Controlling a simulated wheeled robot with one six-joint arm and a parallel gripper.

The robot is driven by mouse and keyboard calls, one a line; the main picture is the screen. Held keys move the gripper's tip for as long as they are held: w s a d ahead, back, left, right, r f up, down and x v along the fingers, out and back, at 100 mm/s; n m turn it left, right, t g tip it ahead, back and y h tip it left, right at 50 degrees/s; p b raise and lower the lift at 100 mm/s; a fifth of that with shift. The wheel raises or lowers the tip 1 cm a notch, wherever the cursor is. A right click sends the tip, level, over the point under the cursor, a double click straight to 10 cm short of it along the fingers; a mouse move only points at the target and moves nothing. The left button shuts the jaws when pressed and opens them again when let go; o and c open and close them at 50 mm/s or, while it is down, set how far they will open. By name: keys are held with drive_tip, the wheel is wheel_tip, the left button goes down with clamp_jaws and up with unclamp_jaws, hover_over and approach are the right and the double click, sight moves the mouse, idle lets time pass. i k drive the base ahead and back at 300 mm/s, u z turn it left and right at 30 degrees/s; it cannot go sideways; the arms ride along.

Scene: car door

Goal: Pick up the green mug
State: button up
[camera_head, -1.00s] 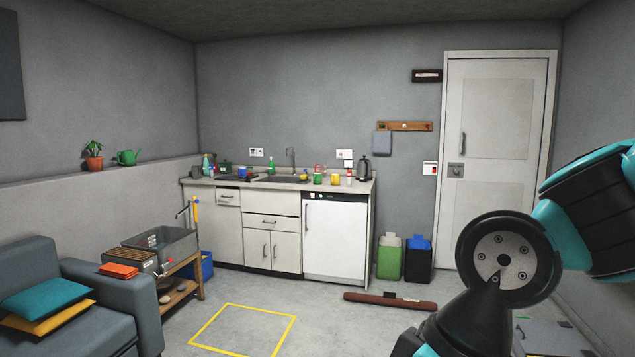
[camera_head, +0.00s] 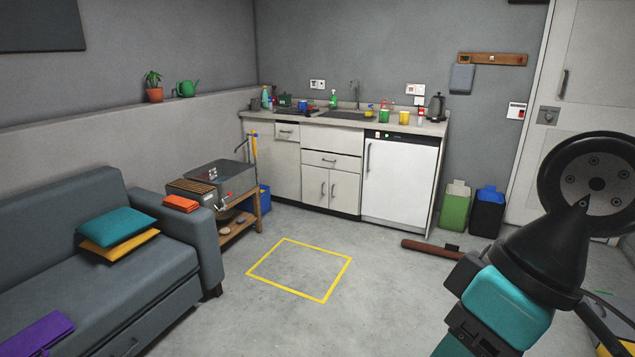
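A green mug (camera_head: 384,116) stands on the kitchen counter (camera_head: 432,127), toward its right end. A yellow mug (camera_head: 404,117) is just right of it. The counter is across the room, well away from me. My arm shows large at the right edge of the picture. My gripper's fingers cannot be made out, so its state is not shown.
A yellow floor square (camera_head: 300,270) lies on clear floor before the counter. A grey sofa (camera_head: 130,260) and a wooden stand (camera_head: 240,225) are at left. A brown roll (camera_head: 432,249) lies near the green bin (camera_head: 455,207) and dark blue bin (camera_head: 487,212).

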sight(384, 114)
drive_tip(key=u, duration=0.05)
drive_tip(key=i, duration=5.4)
